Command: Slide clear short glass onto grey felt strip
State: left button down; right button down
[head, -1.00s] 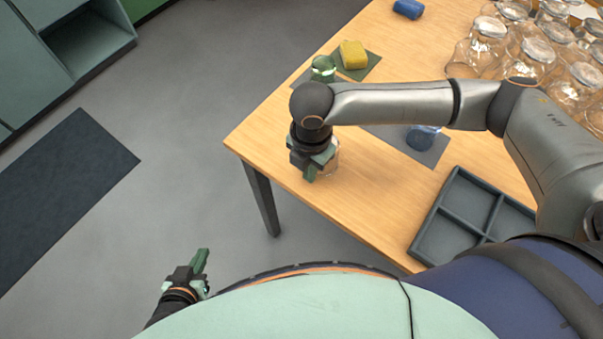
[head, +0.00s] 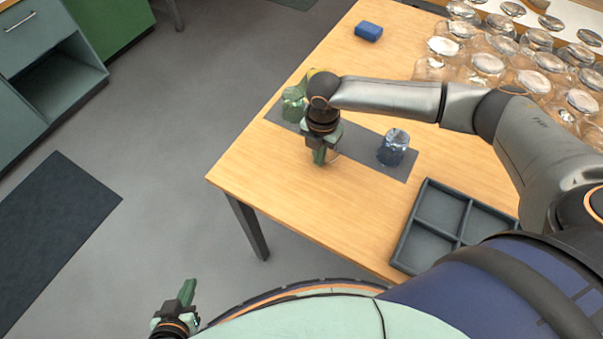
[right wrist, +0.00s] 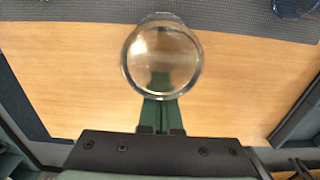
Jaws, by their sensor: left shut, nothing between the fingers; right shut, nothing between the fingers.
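The clear short glass (right wrist: 162,57) stands in front of my right gripper's fingers in the right wrist view, its far side overlapping the edge of the grey felt strip (right wrist: 75,32). How much of its base rests on felt is unclear. In the head view my right gripper (head: 320,158) mostly hides the glass and is at the near edge of the strip (head: 363,150). The right gripper (right wrist: 162,112) is shut, its fingertips at the glass's near side, not around it. My left gripper (head: 189,288) is shut and empty, off the table.
On the strip, a green glass (head: 293,105) stands left and a blue glass (head: 393,147) right. A divided tray (head: 437,209) lies at the near right; several clear glasses (head: 487,64) crowd the back right.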

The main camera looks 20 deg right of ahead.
jog(key=w+d, duration=0.2)
jog(key=d, duration=0.1)
jog(key=w+d, duration=0.2)
jog(key=shift+w+d, duration=0.2)
jog(key=shift+d, duration=0.2)
jog(key=shift+s+a, duration=0.1)
jog(key=shift+s+a, duration=0.15)
jog(key=shift+a, duration=0.1)
jog(key=s+a+p, duration=0.1)
jog(key=s+a+r+p, duration=0.1)
jog(key=p, duration=0.1)
jog(key=shift+a+r, duration=0.1)
jog(key=shift+a, duration=0.25)
notch_tip(320, 180, up, 9)
jog(key=shift+d+f, duration=0.1)
jog(key=shift+f, duration=0.05)
